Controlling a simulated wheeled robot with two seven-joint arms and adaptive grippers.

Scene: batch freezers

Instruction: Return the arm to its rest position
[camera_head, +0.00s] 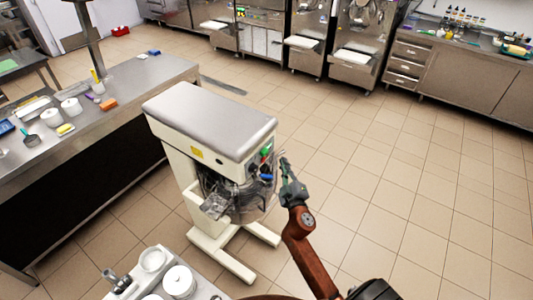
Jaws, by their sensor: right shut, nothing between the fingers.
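My right arm (305,248), reddish-brown, comes up from the bottom of the head view. My right gripper (283,164) is at its upper end, shut and empty. It is beside the right side of a large cream mixer (212,120), near its green and blue controls (266,162). I cannot tell whether the gripper touches the mixer. My left gripper is not in view.
A steel table (150,85) with several small containers stands at the left. A surface with white pots (179,281) is at the bottom, near the mixer's feet. Freezers (357,45) and a drawer counter (465,72) line the back. The tiled floor (420,190) at right is clear.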

